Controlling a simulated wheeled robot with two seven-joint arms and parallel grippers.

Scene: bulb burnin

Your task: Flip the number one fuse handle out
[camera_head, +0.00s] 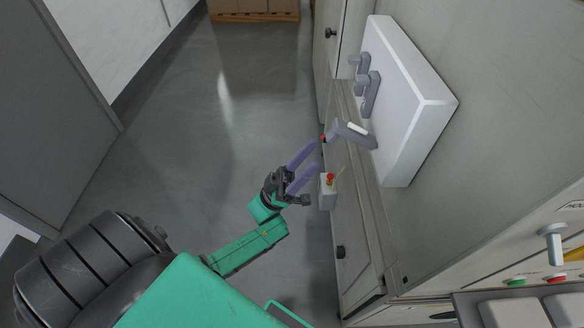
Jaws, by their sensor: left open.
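A white panel (407,112) is mounted on the cabinet front at the upper right. A grey handle (352,134) with a white strip sticks out from its near end, toward the left. More grey handles (368,90) sit close together farther up the panel. I cannot read any number on them. My left gripper (317,157) has two purple fingers spread apart with nothing between them. Its fingertips are just left of and below the nearest handle, beside a small red tip (323,139). I cannot tell whether they touch. My right gripper is out of view.
A small grey box with a red button (328,192) is close beside the left fingers. The cabinet (352,232) runs along the right. A lever (551,243) and green and red buttons are at the lower right. The floor (200,140) on the left is clear.

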